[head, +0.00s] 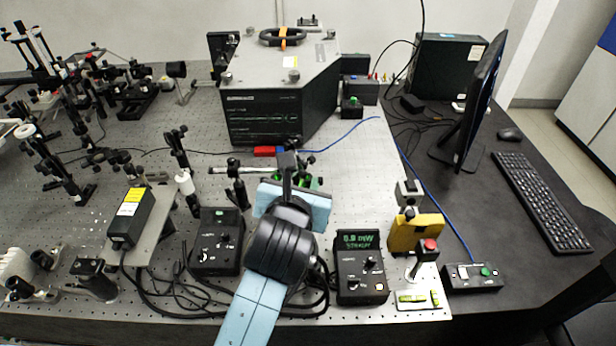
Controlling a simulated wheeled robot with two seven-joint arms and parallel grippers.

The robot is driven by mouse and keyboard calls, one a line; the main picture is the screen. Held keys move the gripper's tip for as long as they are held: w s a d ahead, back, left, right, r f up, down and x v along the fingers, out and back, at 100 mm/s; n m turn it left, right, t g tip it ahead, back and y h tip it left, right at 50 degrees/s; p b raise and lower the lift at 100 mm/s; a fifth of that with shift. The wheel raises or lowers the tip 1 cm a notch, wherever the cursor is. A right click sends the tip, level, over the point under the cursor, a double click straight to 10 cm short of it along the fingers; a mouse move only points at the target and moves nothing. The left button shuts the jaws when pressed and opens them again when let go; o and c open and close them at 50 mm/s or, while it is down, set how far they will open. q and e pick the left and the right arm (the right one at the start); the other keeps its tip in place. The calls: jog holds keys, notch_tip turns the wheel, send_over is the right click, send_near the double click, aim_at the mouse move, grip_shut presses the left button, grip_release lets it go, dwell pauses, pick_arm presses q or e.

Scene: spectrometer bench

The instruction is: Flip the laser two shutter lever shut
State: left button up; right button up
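My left gripper (288,166) reaches in from the bottom middle over the front part of the perforated bench (360,150). It points away from me, and whether its fingers are apart cannot be seen. Small green-tinted parts (318,183) show just behind and beside the wrist, mostly hidden by it. A black laser-like box with a yellow label (131,216) sits on a plate at the left. I cannot make out which part is the laser two shutter lever, or its position. My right gripper is not in view.
Black control boxes stand left (217,240) and right (361,268) of my forearm; the right one has a lit green display. A yellow block (415,233) stands further right. Optic posts (178,158) crowd the left. A large spectrometer housing (280,85) stands behind.

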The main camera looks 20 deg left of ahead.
pick_arm(q)
jog(key=shift+x, duration=0.9)
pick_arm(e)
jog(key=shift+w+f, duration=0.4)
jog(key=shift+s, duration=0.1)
pick_arm(q)
grip_shut()
jog(key=shift+s+a+n+t+h, duration=0.15)
jog(key=shift+a+n+t+h, duration=0.25)
jog(key=shift+n, duration=0.3)
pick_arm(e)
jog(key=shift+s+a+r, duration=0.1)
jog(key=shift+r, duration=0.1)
